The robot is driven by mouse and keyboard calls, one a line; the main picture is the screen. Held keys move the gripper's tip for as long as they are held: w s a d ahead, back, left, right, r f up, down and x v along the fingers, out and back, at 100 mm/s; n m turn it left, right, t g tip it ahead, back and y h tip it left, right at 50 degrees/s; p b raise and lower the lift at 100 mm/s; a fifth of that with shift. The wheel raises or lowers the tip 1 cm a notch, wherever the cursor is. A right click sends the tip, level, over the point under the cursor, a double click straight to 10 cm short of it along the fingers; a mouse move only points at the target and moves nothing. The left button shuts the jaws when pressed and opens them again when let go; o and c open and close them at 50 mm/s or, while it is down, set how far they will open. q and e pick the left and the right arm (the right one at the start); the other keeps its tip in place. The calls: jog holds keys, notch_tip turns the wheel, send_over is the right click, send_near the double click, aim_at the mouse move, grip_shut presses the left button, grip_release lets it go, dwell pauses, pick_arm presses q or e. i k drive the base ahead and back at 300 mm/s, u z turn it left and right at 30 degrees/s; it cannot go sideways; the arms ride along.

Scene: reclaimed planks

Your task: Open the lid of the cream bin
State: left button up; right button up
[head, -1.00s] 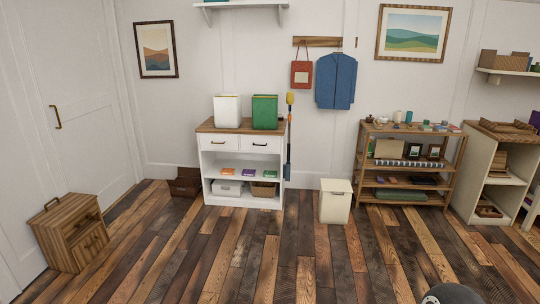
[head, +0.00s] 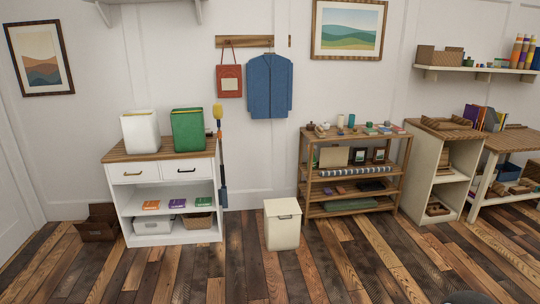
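The cream bin (head: 282,228) stands upright on the plank floor, between the white cabinet and the wooden shelf rack. Its lid (head: 282,207) looks shut, with a small dark handle at the upper front. Neither of my grippers shows in the head view, so their state is hidden. Only a dark rounded piece, probably part of me, shows at the bottom right edge.
A white cabinet (head: 170,240) stands left of the bin, holding a white and a green container (head: 188,130) on top. A wooden rack (head: 352,208) stands close on the right. The floor (head: 235,275) in front of the bin is clear.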

aim_at(290, 207)
jog(key=z, duration=0.15)
jog(key=i, duration=3.65)
jog(key=u, duration=0.25)
